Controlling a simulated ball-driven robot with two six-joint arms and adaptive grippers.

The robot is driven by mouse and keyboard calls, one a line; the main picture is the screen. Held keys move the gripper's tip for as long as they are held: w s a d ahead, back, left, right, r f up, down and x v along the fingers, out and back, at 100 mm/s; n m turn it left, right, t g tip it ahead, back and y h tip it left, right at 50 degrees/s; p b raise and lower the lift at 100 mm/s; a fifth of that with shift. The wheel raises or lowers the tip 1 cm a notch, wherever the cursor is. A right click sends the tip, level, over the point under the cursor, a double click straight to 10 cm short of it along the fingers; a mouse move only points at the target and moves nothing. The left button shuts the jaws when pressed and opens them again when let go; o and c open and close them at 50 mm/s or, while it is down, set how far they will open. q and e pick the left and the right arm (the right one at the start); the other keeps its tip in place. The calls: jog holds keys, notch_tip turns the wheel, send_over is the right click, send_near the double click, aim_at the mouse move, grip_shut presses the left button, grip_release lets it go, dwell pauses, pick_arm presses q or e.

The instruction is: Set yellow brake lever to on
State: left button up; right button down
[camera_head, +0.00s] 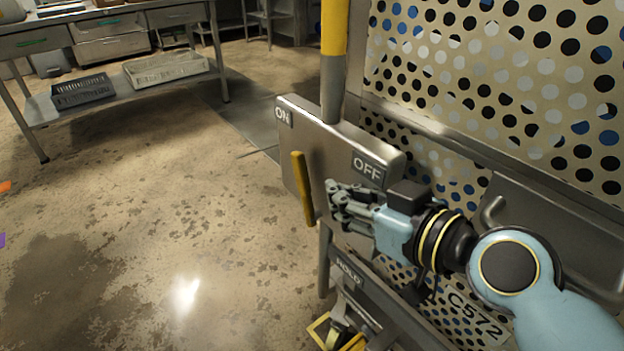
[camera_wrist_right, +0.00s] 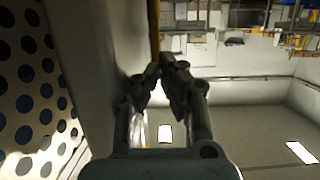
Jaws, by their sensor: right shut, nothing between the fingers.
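The yellow brake lever (camera_head: 302,188) stands in front of a grey metal panel (camera_head: 325,140) marked ON at its left end and OFF at its right. The lever lies between the two labels and leans slightly, its top end to the left. My right gripper (camera_head: 333,196) is shut and empty, just right of the lever below the OFF label. In the right wrist view the fingertips (camera_wrist_right: 163,64) are together, close to a yellow strip (camera_wrist_right: 153,30) that looks like the lever. I cannot tell whether they touch it. My left gripper is not in view.
A yellow and grey post (camera_head: 334,60) rises behind the panel. A perforated metal cart wall (camera_head: 480,75) stands at right. The floor (camera_head: 150,210) at left is open, with a steel table (camera_head: 120,105) beyond.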

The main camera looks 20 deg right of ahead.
aim_at(301, 174)
jog(key=x, duration=0.6)
jog(key=shift+w+a+f, duration=0.15)
jog(key=shift+w+f, duration=0.05)
jog(key=shift+w, duration=0.15)
jog(key=shift+w+a, duration=0.1)
jog(key=shift+w, duration=0.15)
jog(key=p, duration=0.2)
jog(key=w+g+p, duration=0.1)
jog(key=p, duration=0.1)
jog(key=shift+w+a+r, duration=0.1)
jog(key=shift+a+r, duration=0.1)
jog(key=shift+r, duration=0.15)
jog(key=shift+w+a+f, duration=0.1)
jog(key=shift+w+f, duration=0.05)
jog(key=shift+w, duration=0.15)
jog(key=shift+w+a+f, duration=0.1)
jog(key=shift+f, duration=0.05)
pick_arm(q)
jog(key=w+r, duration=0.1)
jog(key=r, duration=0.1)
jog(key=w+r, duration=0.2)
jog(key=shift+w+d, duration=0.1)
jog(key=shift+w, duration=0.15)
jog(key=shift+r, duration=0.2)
